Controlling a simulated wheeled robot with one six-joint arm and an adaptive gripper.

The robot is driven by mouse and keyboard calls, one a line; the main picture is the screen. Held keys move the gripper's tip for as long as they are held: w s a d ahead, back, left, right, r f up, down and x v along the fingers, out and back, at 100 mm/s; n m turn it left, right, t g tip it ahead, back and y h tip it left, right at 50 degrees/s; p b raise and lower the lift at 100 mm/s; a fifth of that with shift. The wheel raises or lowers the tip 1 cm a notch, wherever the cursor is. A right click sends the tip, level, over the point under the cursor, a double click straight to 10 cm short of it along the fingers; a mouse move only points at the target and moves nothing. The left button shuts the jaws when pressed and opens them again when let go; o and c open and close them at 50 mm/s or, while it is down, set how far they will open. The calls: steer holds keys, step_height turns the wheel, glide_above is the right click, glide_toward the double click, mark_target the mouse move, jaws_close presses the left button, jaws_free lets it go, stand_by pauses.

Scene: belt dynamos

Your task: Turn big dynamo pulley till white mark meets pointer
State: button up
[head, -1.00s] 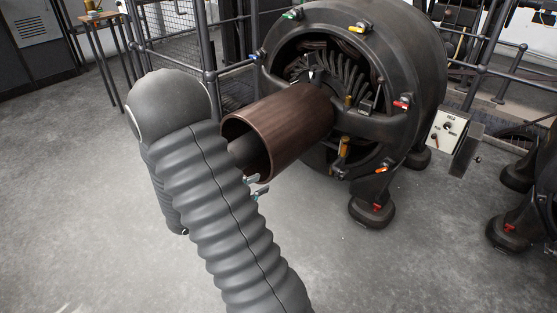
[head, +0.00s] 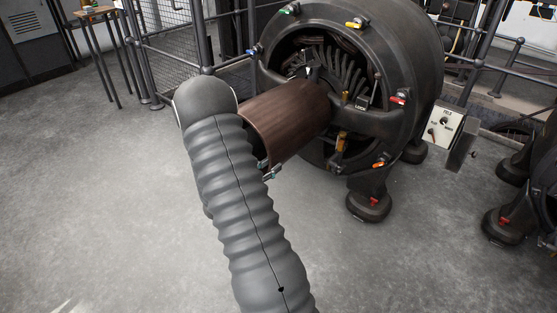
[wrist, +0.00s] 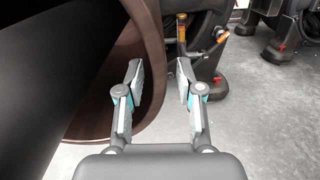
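The big pulley (head: 285,115) is a brown cylinder projecting from the front of the large dark dynamo (head: 415,50). My arm hides its open end in the head view. In the wrist view its brown rim (wrist: 150,28) curves down the left side. My gripper (wrist: 160,72) is open, its two fingers apart, with the left finger overlapping the rim in view. I cannot tell whether it touches. In the head view my gripper (head: 270,172) shows small at the pulley's lower near edge. I cannot make out the white mark; a small pale tip above the pulley may be the pointer.
Coloured-tipped levers, one yellow (head: 355,24) and one red (head: 398,98), ring the dynamo housing. A white control panel (head: 444,125) stands to the right. Railings (head: 205,40) and a small wooden table (head: 96,12) are behind. The grey floor in front is clear.

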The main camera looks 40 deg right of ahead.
mark_target(278, 160)
steer(key=shift+w+d, duration=0.15)
steer(key=shift+d, duration=1.85)
jaws_close()
